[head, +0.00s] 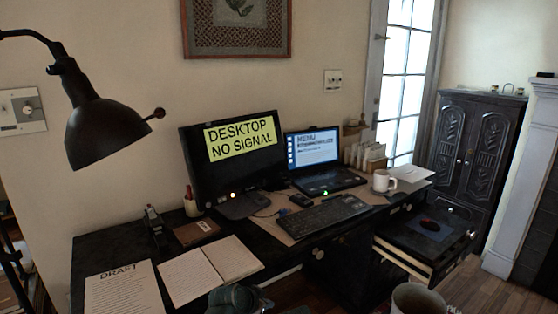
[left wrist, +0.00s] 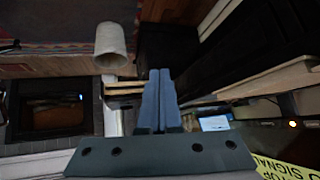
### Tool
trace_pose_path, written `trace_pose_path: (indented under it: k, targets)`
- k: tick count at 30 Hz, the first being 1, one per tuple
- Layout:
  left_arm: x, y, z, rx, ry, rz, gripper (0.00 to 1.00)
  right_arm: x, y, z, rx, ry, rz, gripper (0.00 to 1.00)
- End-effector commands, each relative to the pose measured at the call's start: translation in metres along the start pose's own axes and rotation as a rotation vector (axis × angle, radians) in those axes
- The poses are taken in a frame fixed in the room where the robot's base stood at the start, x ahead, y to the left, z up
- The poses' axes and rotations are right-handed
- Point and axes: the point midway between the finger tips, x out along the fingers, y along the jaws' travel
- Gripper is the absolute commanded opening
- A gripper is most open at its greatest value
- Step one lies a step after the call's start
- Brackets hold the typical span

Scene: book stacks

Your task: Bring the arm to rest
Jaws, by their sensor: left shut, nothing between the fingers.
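My left gripper (left wrist: 160,98) shows in the left wrist view with its two blue fingers together, shut and empty. In the head view my left gripper (head: 238,299) is a dark teal shape at the bottom edge, in front of the desk, and partly cut off. My right gripper is in neither view.
A black desk (head: 125,244) carries a monitor (head: 238,145), laptop (head: 318,160), keyboard (head: 325,215), open notebook (head: 210,270), draft sheet (head: 125,290) and white mug (head: 383,181). A black lamp (head: 105,130) hangs at left. An open drawer (head: 400,262) juts out at right. Another mug (head: 418,300) is at the bottom.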

Motion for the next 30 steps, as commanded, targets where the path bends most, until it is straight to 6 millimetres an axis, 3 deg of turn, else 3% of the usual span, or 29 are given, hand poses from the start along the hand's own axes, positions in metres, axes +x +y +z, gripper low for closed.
trace_pose_path:
  k: [1,6,12,15,16,26,30]
  targets:
    - [-0.004,0.029,0.025,-0.023,-0.113,0.042,0.00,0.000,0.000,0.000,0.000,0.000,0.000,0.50]
    - [-0.027,0.075,0.093,-0.127,-0.451,0.052,0.00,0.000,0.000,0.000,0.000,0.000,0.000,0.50]
    - [-0.067,0.098,0.148,-0.230,-0.747,-0.054,0.00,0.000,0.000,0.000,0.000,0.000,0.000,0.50]
    - [-0.091,0.103,0.165,-0.277,-0.863,-0.132,0.00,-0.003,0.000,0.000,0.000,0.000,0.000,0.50]
    - [-0.098,0.100,0.153,-0.278,-0.853,-0.126,0.00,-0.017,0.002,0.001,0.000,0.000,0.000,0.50]
    - [-0.148,0.094,0.102,-0.277,-0.847,-0.121,0.00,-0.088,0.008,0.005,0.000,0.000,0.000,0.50]
    - [-0.178,0.091,0.073,-0.277,-0.846,-0.120,0.00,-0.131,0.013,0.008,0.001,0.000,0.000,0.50]
